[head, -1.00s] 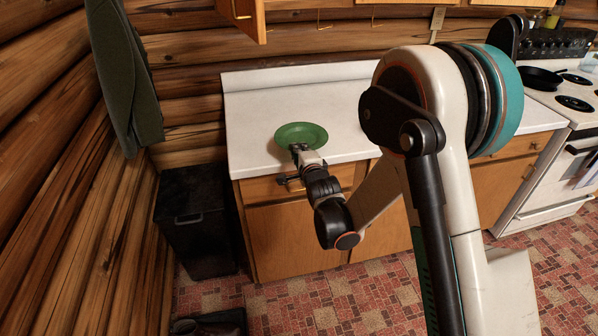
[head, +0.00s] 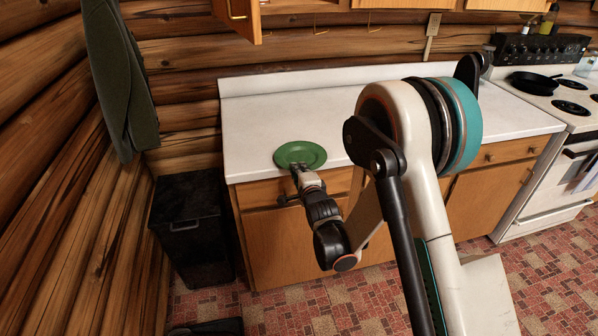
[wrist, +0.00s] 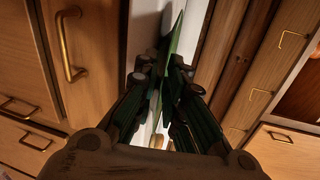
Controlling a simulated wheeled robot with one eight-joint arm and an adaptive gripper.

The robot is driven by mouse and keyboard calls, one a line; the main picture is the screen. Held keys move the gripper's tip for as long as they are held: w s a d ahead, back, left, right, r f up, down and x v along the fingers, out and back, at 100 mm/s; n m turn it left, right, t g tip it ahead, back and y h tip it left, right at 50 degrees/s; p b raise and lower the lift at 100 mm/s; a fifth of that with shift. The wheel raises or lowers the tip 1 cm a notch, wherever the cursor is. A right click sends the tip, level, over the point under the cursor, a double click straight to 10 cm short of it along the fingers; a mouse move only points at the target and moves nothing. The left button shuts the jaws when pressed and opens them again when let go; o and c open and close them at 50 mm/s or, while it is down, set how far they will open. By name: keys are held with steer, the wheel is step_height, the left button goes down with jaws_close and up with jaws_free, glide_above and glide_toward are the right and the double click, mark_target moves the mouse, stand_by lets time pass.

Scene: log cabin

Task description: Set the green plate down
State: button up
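The green plate (head: 301,154) is at the front edge of the white countertop (head: 270,112) in the head view, left of my arm. My gripper (head: 297,172) is at the plate's near rim. In the wrist view the plate (wrist: 178,38) shows edge-on as a thin green strip between the fingers of my gripper (wrist: 165,80), which are closed on its rim. The plate looks roughly level and at or just above the counter; I cannot tell whether it touches.
The counter right of the plate is clear. A stove (head: 560,105) with a black pan (head: 533,83) stands at the right. A black bin (head: 190,225) is left of the cabinets. An open upper cabinet door (head: 238,18) hangs above the counter.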

steer(key=o, duration=0.3)
steer(key=shift+o, duration=0.2)
steer(key=shift+r, duration=0.1)
steer(key=shift+r, duration=0.15)
steer(key=b+v, duration=0.2)
steer(key=v, duration=1)
